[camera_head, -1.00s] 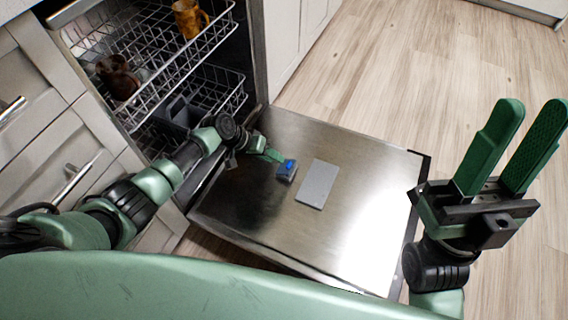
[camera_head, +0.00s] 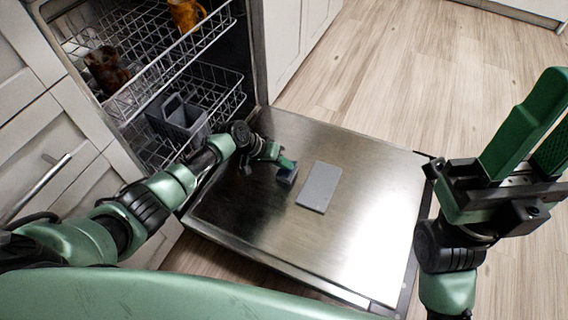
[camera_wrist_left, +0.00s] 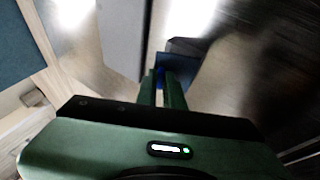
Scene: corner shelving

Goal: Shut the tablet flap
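The grey flat flap (camera_head: 319,187) lies on the inner face of the lowered dishwasher door, just right of the small dark tablet compartment (camera_head: 287,178). The compartment is uncovered. My left gripper (camera_head: 287,163) is at the compartment, its fingertips at the upper edge. In the left wrist view, the fingers (camera_wrist_left: 160,85) are close together with a narrow gap, and blue (camera_wrist_left: 161,75) shows at the tips. Whether they grip anything is unclear. The flap also shows in that view (camera_wrist_left: 124,35), left of the fingers. My right gripper (camera_head: 548,125) is open and empty, raised at the right.
The steel dishwasher door (camera_head: 360,235) lies open and flat. Behind it, the upper rack (camera_head: 150,60) holds an orange mug (camera_head: 186,13) and a brown item (camera_head: 108,71). The lower rack (camera_head: 222,90) holds a grey basket (camera_head: 178,120). Wood floor is free at the right.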

